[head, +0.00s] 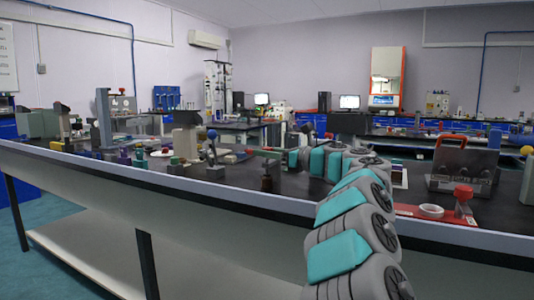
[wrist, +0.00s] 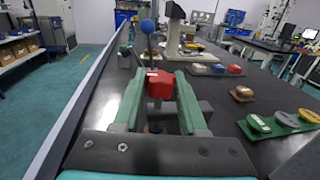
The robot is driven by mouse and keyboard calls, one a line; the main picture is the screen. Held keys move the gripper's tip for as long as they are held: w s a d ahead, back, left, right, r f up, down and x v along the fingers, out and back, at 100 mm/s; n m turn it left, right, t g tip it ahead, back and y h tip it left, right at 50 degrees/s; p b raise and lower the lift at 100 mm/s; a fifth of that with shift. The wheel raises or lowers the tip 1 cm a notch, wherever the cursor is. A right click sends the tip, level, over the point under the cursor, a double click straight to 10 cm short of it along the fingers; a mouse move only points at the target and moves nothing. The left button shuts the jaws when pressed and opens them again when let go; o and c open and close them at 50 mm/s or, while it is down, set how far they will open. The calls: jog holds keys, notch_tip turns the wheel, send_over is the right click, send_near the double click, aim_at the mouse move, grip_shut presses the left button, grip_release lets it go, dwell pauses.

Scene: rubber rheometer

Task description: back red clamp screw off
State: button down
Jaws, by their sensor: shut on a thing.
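The red clamp screw (wrist: 160,86) shows in the wrist view as a red knob above a dark stand. My gripper (wrist: 160,78) has its two green fingers on either side of the knob and is shut on it. The lower part of the screw is partly hidden between the fingers. In the head view my gripper (head: 268,154) reaches left over the bench, above a small dark stand (head: 267,182). The knob itself is hard to make out there.
A lever with a blue ball (wrist: 148,26) stands just beyond the knob. A green tray (wrist: 272,126) with round pieces lies to the right. In the head view, a red plate (head: 405,209) with another red knob (head: 463,191) lies near the bench edge.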

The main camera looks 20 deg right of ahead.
aim_at(267, 148)
jog(key=shift+c, duration=2.2)
grip_release()
jog(key=shift+r, duration=0.1)
jog(key=shift+r, duration=1.55)
jog(key=shift+s+r, duration=0.1)
jog(key=s+a+r+b, duration=0.1)
jog(key=s+a, duration=0.3)
jog(key=s, duration=1.1)
jog(key=shift+a+r+b, duration=0.2)
jog(key=shift+a+b, duration=0.05)
jog(key=shift+b, duration=0.65)
